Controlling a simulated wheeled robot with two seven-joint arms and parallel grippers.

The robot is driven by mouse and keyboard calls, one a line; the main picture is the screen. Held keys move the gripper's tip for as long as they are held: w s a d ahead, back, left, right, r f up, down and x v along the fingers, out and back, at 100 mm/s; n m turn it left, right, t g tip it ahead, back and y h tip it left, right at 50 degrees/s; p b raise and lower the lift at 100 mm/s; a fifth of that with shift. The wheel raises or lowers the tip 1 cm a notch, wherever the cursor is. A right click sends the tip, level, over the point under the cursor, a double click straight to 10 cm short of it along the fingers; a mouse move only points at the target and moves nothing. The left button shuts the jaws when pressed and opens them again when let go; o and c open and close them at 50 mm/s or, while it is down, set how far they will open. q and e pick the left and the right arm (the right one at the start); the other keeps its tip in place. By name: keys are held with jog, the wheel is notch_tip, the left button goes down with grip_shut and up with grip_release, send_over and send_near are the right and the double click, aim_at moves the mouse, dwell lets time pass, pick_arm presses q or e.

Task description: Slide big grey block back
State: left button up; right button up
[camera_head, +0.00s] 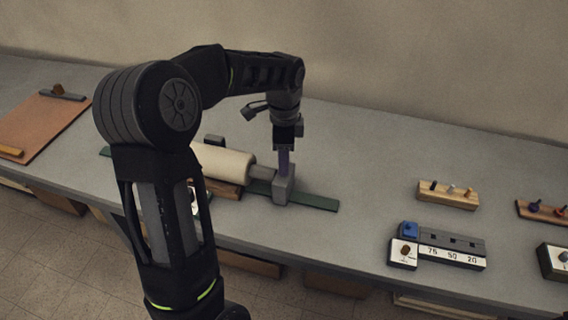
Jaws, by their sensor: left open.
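The big grey block (284,191) stands on a dark green rail (318,203) on the bench, at the right end of a cream roll (226,161). A grey round end piece (261,172) lies between roll and block. My left gripper (285,160) points down directly over the block, with its fingers at the block's upper part. It is open; I cannot tell whether the fingers touch the block. My left arm hides the left part of the roll and rail. My right gripper is out of view.
A wooden rack with pegs (447,196) and a grey numbered unit with a blue knob (452,247) stand to the right. An orange-brown board (42,126) lies at the far left. The bench (350,150) behind and right of the block is clear, up to the wall.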

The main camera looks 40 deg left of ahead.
aim_at(284, 179)
pick_arm(q)
jog(key=shift+f, duration=1.3)
grip_shut()
dwell(0.5)
